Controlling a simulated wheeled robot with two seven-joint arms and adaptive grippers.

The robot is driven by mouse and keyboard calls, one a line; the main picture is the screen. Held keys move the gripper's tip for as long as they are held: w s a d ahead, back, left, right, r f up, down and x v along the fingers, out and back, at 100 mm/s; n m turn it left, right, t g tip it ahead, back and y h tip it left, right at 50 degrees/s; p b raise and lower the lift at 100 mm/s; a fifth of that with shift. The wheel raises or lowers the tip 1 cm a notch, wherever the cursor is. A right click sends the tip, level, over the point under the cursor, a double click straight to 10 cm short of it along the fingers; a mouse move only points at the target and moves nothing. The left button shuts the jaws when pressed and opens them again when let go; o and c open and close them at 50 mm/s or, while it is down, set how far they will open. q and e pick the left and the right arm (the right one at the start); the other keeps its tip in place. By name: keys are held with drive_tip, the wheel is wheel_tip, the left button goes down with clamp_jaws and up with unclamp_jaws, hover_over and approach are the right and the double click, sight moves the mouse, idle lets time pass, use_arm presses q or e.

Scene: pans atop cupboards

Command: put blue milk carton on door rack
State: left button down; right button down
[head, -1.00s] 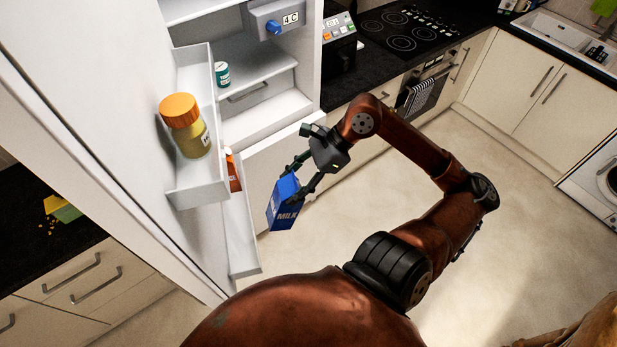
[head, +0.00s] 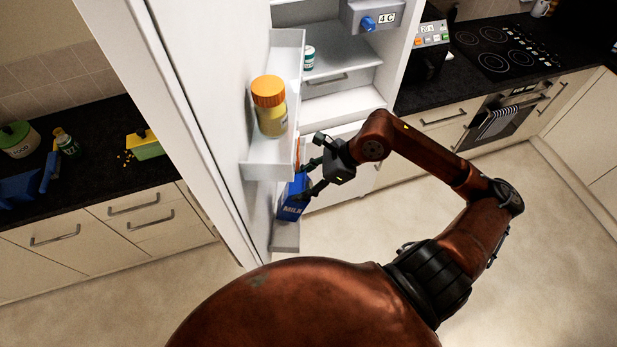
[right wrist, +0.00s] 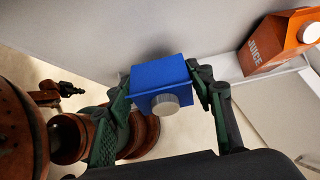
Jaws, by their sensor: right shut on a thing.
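The blue milk carton (head: 292,207) is in my right gripper (head: 305,178), upright beside the open fridge door. In the right wrist view the carton (right wrist: 160,73) sits between the two fingers, its grey cap facing the camera. The lower door rack (head: 286,241) lies below and behind the carton; I cannot tell whether they touch. The upper door rack (head: 268,170) is above it and holds a yellow jar with an orange lid (head: 271,107). What looks like my left gripper (right wrist: 66,88) is small and dark in the right wrist view.
An orange juice carton (right wrist: 278,42) stands by the door, right of the milk in the right wrist view. The fridge interior (head: 340,55) is open, with a small jar (head: 309,58) on a shelf. A worktop (head: 90,175) is at left; the floor at right is clear.

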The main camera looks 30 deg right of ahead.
sight(290, 185)
drive_tip(key=f, duration=0.2)
drive_tip(key=a+f, duration=0.1)
drive_tip(key=shift+w+f+p, duration=0.15)
drive_tip(key=shift+w+p, duration=0.15)
drive_tip(key=shift+w, duration=0.05)
drive_tip(key=shift+w+a+r, duration=0.1)
drive_tip(key=shift+w+r, duration=0.05)
drive_tip(key=shift+r, duration=0.05)
drive_tip(key=shift+w+a+g+h+p, duration=0.3)
drive_tip(key=shift+a+h+p, duration=0.1)
drive_tip(key=shift+p, duration=0.15)
drive_tip(key=shift+w+a+r+g+h+p, duration=0.3)
drive_tip(key=shift+w+a+h+p, duration=0.15)
drive_tip(key=shift+a+p, duration=0.3)
drive_tip(key=shift+w+a+r+g+h+p, duration=0.1)
drive_tip(key=shift+w+a+g+h+p, duration=0.45)
drive_tip(key=shift+p, duration=0.4)
drive_tip(key=shift+a+f+p, duration=0.1)
drive_tip(key=shift+f+p, duration=0.2)
drive_tip(key=shift+f, duration=0.65)
